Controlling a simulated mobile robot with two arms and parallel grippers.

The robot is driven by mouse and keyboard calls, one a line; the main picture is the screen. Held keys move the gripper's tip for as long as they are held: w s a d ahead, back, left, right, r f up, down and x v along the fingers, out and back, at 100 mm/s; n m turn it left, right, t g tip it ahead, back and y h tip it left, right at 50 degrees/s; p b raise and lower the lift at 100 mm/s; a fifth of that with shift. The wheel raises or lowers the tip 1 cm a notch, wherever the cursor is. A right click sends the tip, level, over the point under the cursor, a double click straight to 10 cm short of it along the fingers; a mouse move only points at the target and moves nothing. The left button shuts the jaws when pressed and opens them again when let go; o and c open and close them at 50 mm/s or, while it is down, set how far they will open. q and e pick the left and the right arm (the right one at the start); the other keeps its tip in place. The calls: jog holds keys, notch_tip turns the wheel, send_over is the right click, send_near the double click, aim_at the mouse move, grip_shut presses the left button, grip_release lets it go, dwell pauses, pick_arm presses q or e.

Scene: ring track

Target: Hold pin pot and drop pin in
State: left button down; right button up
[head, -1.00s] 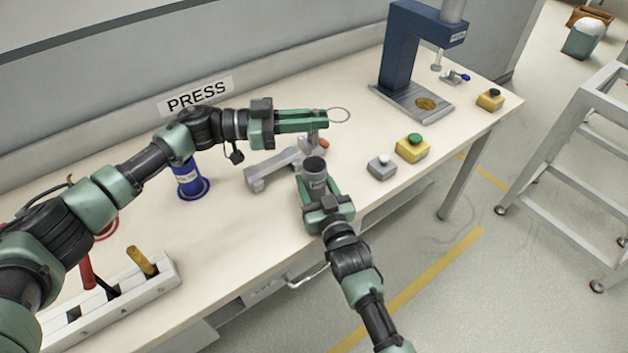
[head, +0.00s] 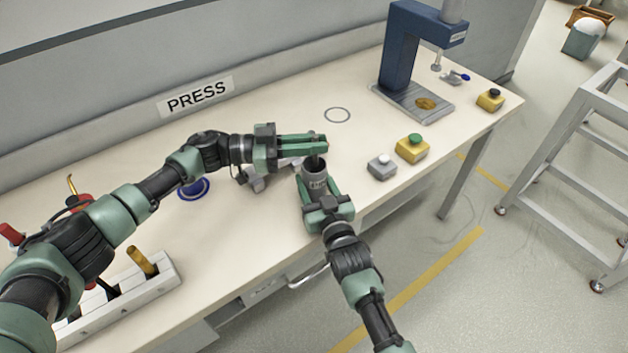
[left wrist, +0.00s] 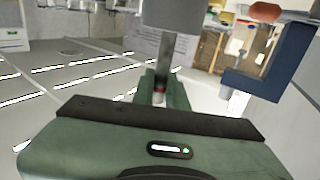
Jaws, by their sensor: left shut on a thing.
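The pin pot (head: 313,178) is a grey labelled cup near the front edge of the table. My right gripper (head: 316,188) has its fingers closed around the pot's sides. My left gripper (head: 322,144) is directly above the pot's mouth, closed on a dark pin (head: 316,162) that points down at the opening. I cannot tell how far the pin reaches inside. In the left wrist view, the green fingers (left wrist: 158,88) show beyond the dark palm edge; a grey cylinder above them is unclear.
A blue press (head: 400,50) stands at the back right. A yellow button box (head: 412,150) and a grey button box (head: 382,167) sit right of the pot. A tool rack (head: 125,305) is at left.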

pick_arm(q)
jog(key=c, duration=1.3)
grip_release()
jog(key=shift+c, duration=0.2)
jog(key=s+a, duration=0.1)
jog(key=a, duration=1.1)
jog(key=shift+s, duration=0.15)
pick_arm(e)
jog(key=o, duration=1.4)
